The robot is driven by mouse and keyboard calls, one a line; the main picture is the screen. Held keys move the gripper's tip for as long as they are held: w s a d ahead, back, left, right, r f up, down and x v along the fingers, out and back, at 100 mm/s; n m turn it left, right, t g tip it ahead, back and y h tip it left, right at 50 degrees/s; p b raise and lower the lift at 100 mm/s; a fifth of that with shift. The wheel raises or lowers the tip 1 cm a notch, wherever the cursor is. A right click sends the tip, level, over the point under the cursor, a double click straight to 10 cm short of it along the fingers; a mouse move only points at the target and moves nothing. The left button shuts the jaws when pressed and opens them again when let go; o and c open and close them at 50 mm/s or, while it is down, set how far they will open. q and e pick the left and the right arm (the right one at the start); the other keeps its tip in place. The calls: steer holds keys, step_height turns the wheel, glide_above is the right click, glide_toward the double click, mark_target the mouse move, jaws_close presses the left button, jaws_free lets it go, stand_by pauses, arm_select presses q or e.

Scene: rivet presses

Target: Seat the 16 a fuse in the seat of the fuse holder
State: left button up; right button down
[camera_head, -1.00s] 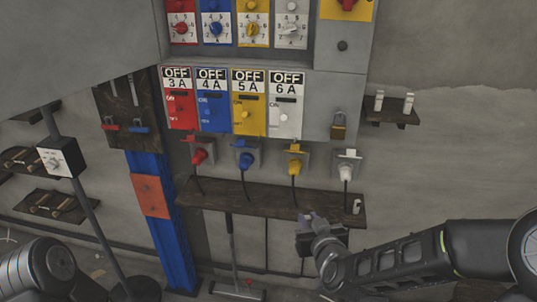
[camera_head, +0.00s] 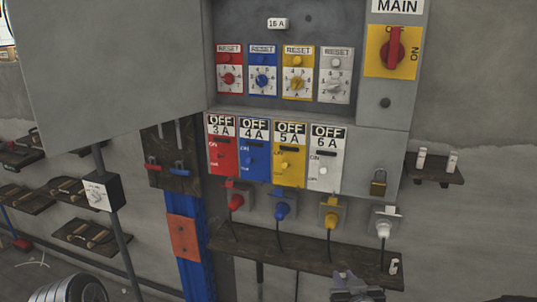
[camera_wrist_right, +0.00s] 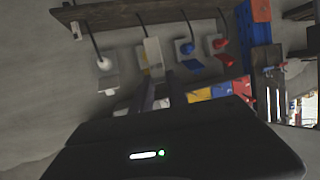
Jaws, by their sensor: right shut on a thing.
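My right gripper (camera_head: 352,284) is at the bottom of the head view, in front of the lower shelf. In the right wrist view its fingers (camera_wrist_right: 160,93) are shut on a small pale block, which looks like the fuse (camera_wrist_right: 152,53) and projects past the fingertips, in front of the yellow plug. In the head view the fuse cannot be made out. A white "16 A" plate (camera_head: 277,23) is on the cabinet's upper panel. The seat of the fuse holder cannot be made out. My left gripper is out of view; only a rounded link of that arm shows.
An open grey door (camera_head: 105,65) stands left of the cabinet. Reset dials, OFF switches, a padlock (camera_head: 378,182) and several coloured plugs with cables fill its front.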

stand_by(0.5)
stand_by(0.7)
steer(key=shift+a, duration=0.1)
stand_by(0.4)
stand_by(0.4)
